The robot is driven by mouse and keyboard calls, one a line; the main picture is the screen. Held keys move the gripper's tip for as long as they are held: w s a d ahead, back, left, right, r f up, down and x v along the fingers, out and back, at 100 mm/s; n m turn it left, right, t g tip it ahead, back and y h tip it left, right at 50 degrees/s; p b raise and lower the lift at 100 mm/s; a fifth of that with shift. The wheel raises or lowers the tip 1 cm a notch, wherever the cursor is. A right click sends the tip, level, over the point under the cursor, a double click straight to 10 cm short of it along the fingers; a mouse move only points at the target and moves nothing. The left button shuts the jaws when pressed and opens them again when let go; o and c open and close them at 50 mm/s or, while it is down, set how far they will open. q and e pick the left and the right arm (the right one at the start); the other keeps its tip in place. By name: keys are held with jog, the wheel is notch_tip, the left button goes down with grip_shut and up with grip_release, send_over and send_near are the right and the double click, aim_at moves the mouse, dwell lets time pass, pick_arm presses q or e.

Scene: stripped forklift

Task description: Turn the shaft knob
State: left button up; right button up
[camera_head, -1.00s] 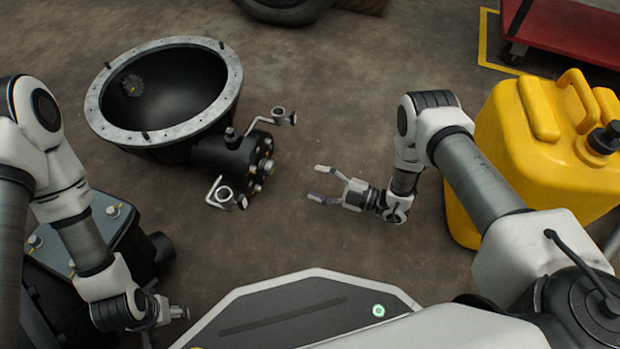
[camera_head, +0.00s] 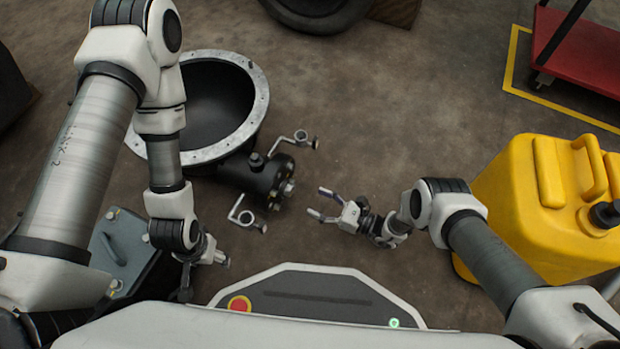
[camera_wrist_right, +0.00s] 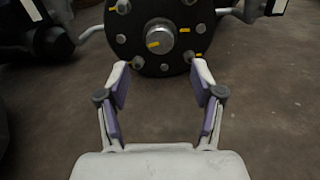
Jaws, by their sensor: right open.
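The shaft knob (camera_wrist_right: 160,41) is a round grey knob with a yellow mark, at the centre of a dark bolted flange in the right wrist view. In the head view the knob (camera_head: 288,187) sits on the right end of the black housing (camera_head: 262,178). My right gripper (camera_head: 318,202) is open and empty, apart from the knob and pointing at it. In the right wrist view its fingers (camera_wrist_right: 160,82) are spread below the knob. My left gripper (camera_head: 222,260) is low at the left, small and turned so that its jaws are unclear.
A big black bell with a grey bolted rim (camera_head: 258,110) joins the housing. A red cart (camera_head: 580,50) is at the top right.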

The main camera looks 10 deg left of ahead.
aim_at(293, 191)
jog(key=b+x, duration=0.1)
jog(key=x, duration=0.1)
jog(key=b+x, duration=0.1)
jog(key=x, duration=0.1)
jog(key=b+x, duration=0.1)
jog(key=x, duration=0.1)
jog(key=shift+w+a+f, duration=0.1)
jog(key=shift+a+f, duration=0.15)
jog(key=shift+a, duration=0.15)
jog(key=shift+w+a+r, duration=0.15)
jog(key=shift+a, duration=0.25)
jog(key=c, duration=1.1)
